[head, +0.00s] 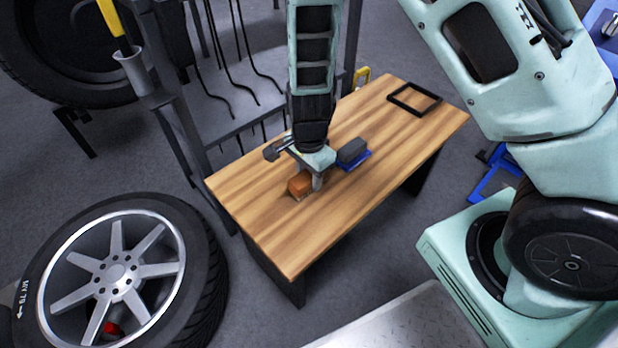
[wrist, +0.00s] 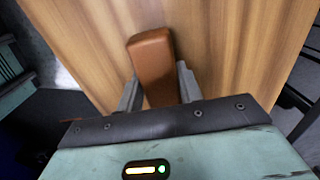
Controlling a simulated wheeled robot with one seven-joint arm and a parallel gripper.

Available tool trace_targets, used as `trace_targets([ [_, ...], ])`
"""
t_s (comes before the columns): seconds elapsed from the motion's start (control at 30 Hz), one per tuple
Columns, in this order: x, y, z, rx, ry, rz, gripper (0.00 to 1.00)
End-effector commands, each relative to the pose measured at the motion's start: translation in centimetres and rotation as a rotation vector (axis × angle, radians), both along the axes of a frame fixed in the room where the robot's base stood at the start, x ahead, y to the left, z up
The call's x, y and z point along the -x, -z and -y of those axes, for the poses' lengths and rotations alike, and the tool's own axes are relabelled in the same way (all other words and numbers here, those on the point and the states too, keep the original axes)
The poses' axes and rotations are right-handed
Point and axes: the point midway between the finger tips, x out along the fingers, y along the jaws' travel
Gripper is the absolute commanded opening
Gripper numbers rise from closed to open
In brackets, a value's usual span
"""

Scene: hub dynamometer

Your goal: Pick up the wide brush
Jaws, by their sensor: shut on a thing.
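The wide brush shows as an orange-brown block (head: 299,185) at the near left part of the wooden table in the head view. In the wrist view its brown top (wrist: 152,62) stands between the two grey fingers. My gripper (head: 314,178) points down over the table and is shut on this brown block. The gripper also shows in the wrist view (wrist: 158,88). The lower side of the block is hidden in the wrist view, and I cannot tell whether it touches the table.
The wooden table (head: 262,228) also carries a dark grey block with a blue base (head: 353,154) right of my gripper and a black square frame (head: 414,98) at the far right. A rack with hanging hooks (head: 232,118) stands behind the table.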

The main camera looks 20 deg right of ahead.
Motion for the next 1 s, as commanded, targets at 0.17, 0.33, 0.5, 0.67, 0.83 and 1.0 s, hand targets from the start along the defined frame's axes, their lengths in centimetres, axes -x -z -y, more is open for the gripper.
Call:
trace_targets([
  [0.17,0.0,-1.7,0.0,0.000,-0.001,0.001,0.12],
  [0.33,0.0,-5.2,-0.1,-0.001,-0.002,0.002,0.12],
  [0.5,0.0,-8.2,0.0,-0.001,-0.001,0.002,0.12],
  [0.67,0.0,-9.8,0.0,0.000,-0.001,0.000,0.12],
  [0.83,0.0,-10.1,0.0,0.000,0.000,0.000,0.12],
  [1.0,0.0,-10.0,0.0,0.000,0.000,0.000,0.12],
])
